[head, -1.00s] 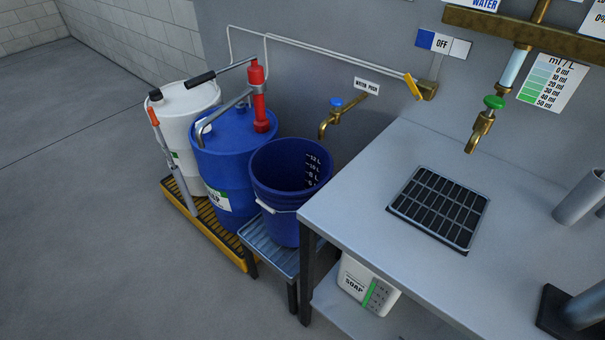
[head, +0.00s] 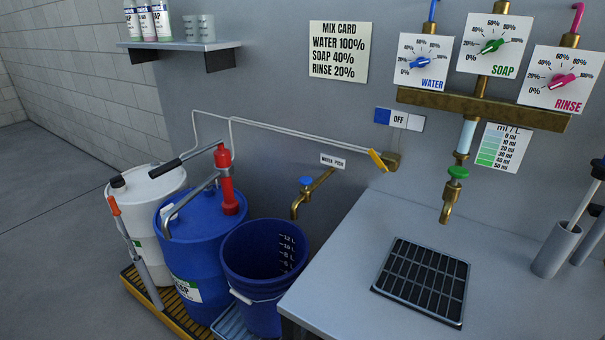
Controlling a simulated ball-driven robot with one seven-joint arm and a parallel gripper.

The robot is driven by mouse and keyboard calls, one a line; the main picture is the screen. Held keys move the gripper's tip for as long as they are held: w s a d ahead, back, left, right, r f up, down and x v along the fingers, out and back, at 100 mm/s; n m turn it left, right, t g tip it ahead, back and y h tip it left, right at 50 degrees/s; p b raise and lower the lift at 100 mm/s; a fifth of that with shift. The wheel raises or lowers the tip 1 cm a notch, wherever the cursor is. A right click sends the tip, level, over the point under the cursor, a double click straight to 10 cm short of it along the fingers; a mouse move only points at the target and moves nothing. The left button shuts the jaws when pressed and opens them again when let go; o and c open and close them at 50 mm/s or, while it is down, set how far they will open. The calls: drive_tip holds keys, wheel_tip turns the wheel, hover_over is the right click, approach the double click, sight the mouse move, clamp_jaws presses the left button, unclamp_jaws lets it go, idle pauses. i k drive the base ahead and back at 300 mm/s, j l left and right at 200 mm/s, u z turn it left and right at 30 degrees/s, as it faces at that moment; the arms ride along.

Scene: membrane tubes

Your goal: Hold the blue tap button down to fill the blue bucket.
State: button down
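The blue bucket (head: 240,262) stands upright on a low slatted stand (head: 230,325) left of the grey counter. Its inside is dark, with a white litre scale on the inner wall. I cannot tell whether it holds water. The brass tap (head: 316,193) comes out of the wall above the bucket's right rim. Its blue button (head: 306,182) sits on top, under a "WATER PUSH" label (head: 333,162). Nothing touches the button, and no stream shows at the spout. My gripper is not in view.
A blue drum (head: 190,255) with a red pump (head: 227,185) and a white drum (head: 150,190) stand left of the bucket. The counter (head: 345,270) is right, with a drain grate (head: 425,283). A green-knobbed tap (head: 453,190) and a yellow lever (head: 377,160) are on the wall.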

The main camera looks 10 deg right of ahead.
sight(305, 180)
drive_tip(key=i+j+z, duration=0.15)
drive_tip(key=j, duration=0.4)
drive_tip(key=i+j+z, duration=0.15)
drive_tip(key=i+j, duration=0.15)
drive_tip(key=j, duration=0.3)
drive_tip(key=i+j+z, duration=0.15)
drive_tip(key=j, duration=0.45)
drive_tip(key=i+j+z, duration=0.15)
drive_tip(key=j, duration=0.5)
drive_tip(key=i+j+z, duration=0.15)
drive_tip(key=j, duration=0.45)
drive_tip(key=j+z, duration=0.15)
drive_tip(key=j, duration=0.5)
drive_tip(key=i, duration=0.05)
